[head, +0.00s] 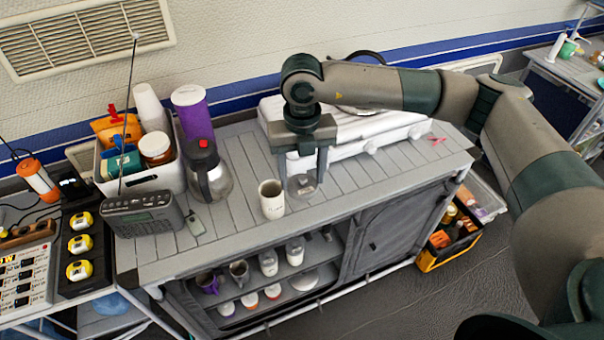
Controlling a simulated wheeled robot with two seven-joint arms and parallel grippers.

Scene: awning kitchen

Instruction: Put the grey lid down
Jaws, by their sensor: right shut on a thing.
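My right gripper (303,172) comes in from the right and points down over the grey slatted counter (350,190). Its two fingers stand around a small round grey lid (303,187), and it is shut on it. The lid is low, at or just above the countertop; I cannot tell whether it touches. It is just right of a beige mug (271,203). My left gripper is not in view.
A glass coffee pot (208,178) and a radio (143,215) stand to the left, with a white bin (150,180) of supplies behind. A white appliance (350,135) is behind the gripper. The counter's right front is clear.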

